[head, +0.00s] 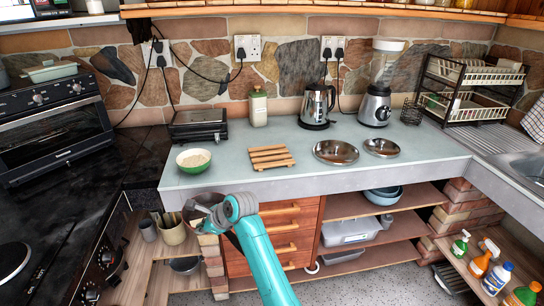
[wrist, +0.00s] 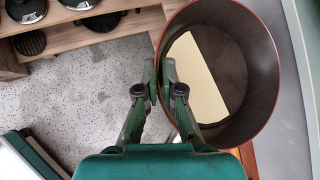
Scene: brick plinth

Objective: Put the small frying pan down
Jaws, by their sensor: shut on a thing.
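The small frying pan (wrist: 245,80) is dark inside with a reddish rim. In the wrist view my gripper (wrist: 160,72) is shut at its left edge; the exact part between the fingertips is hard to make out. A flat cream patch with straight edges shows inside the pan; I cannot tell what it is. In the head view the pan (head: 199,207) is partly hidden by my arm, in front of the counter's front edge and below the green bowl. My fingers are hidden there.
The grey counter (head: 360,180) holds a green bowl (head: 194,165), a wooden trivet (head: 270,157), two metal dishes (head: 336,152) (head: 381,147), a kettle (head: 316,105) and a blender (head: 375,105). A black hob is at left.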

